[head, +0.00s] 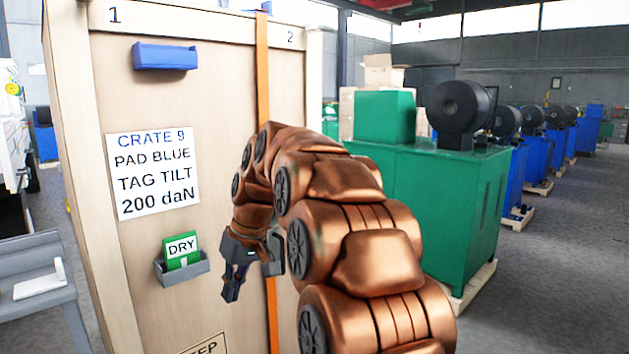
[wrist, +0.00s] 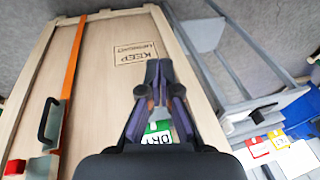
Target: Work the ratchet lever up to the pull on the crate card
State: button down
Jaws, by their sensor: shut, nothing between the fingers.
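The crate card (head: 155,172) on the pale wooden crate reads CRATE 9, PAD BLUE, TAG TILT, 200 daN. An orange strap (head: 262,60) runs down the crate front, partly behind my arm. In the wrist view a black handle (wrist: 47,118), which looks like the ratchet lever, sits on the line of the strap (wrist: 70,75), left of my gripper. My arm hides it in the head view. My gripper (head: 231,292) is shut and empty in front of the crate, left of the strap. In the wrist view its fingertips (wrist: 158,70) meet, apart from the handle.
A grey holder (head: 182,268) with a green DRY card (head: 181,250) is on the crate, beside my gripper. A blue piece (head: 165,57) is higher up. A grey stand (head: 35,285) is at left. Green and blue machines line the right, with open floor beyond.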

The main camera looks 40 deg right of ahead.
jog(key=w+d+r+t+h+p, duration=0.1)
jog(key=d+r+p, duration=0.4)
jog(key=d+r, duration=0.6)
jog(key=w+d+r+t+h+p, duration=0.1)
jog(key=d+r+p, duration=0.4)
jog(key=d+r, duration=0.6)
jog(key=w+d+t, duration=0.1)
jog(key=d+t, duration=0.1)
jog(key=d, duration=0.6)
jog(key=shift+d+r+t+h, duration=0.2)
jog(key=shift+d+t+h, duration=0.1)
jog(key=shift+d+h, duration=0.1)
jog(key=shift+w+a+f, duration=0.1)
jog(key=p+x, duration=0.2)
jog(key=x, duration=0.8)
jog(key=shift+p, duration=0.4)
jog(key=shift+s+f+p, duration=0.2)
jog(key=shift+f+p, duration=0.05)
jog(key=shift+f, duration=0.7)
jog(key=shift+s+f+p, duration=0.2)
jog(key=shift+f+p, duration=0.05)
jog(key=shift+f, duration=0.65)
jog(key=shift+f+b, duration=0.2)
jog(key=shift+b, duration=0.2)
